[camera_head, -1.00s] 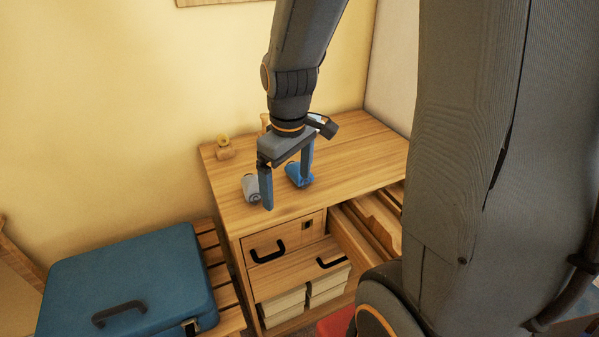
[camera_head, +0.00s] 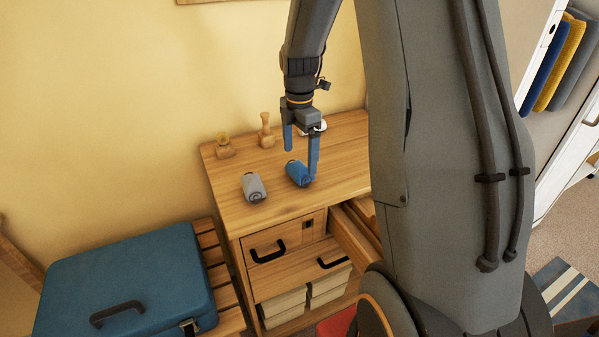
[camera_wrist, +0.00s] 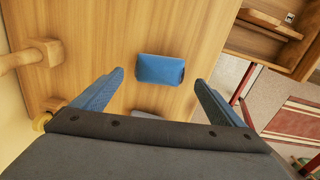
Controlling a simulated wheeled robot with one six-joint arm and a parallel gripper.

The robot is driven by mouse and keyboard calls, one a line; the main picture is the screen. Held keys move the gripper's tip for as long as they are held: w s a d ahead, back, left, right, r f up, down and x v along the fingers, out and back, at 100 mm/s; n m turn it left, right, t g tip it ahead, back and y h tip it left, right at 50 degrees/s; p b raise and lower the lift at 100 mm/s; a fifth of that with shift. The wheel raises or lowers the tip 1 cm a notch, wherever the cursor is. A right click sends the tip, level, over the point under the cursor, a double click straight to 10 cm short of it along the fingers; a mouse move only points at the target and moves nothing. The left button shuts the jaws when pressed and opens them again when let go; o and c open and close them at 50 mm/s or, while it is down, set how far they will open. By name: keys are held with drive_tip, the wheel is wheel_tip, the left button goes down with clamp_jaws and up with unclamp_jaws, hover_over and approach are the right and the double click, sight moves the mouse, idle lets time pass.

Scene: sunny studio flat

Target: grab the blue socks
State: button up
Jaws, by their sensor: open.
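The rolled blue socks (camera_head: 298,173) lie on the wooden dresser top (camera_head: 225,205), with rolled grey socks (camera_head: 254,187) to their left. My gripper (camera_head: 302,162) is open and empty, pointing down above the dresser by the blue socks. One finger overlaps the right edge of the blue socks in the head view; whether it touches them I cannot tell. In the wrist view the blue socks (camera_wrist: 161,69) lie ahead of the fingertips (camera_wrist: 158,78), roughly centred between them. The grey socks (camera_wrist: 150,113) are partly hidden behind the gripper body there.
Wooden pegs or stands (camera_head: 266,130) stand at the back of the dresser, and a white item (camera_head: 316,127) lies behind my gripper. A drawer (camera_head: 352,238) is pulled out at the front right. A blue suitcase (camera_head: 130,275) lies on a slatted bench at left.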

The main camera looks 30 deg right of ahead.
sight(299, 165)
drive_tip(key=shift+f+p, duration=1)
drive_tip(key=shift+f, duration=1.6)
drive_tip(key=shift+c, duration=0.4)
drive_tip(key=c, duration=1.1)
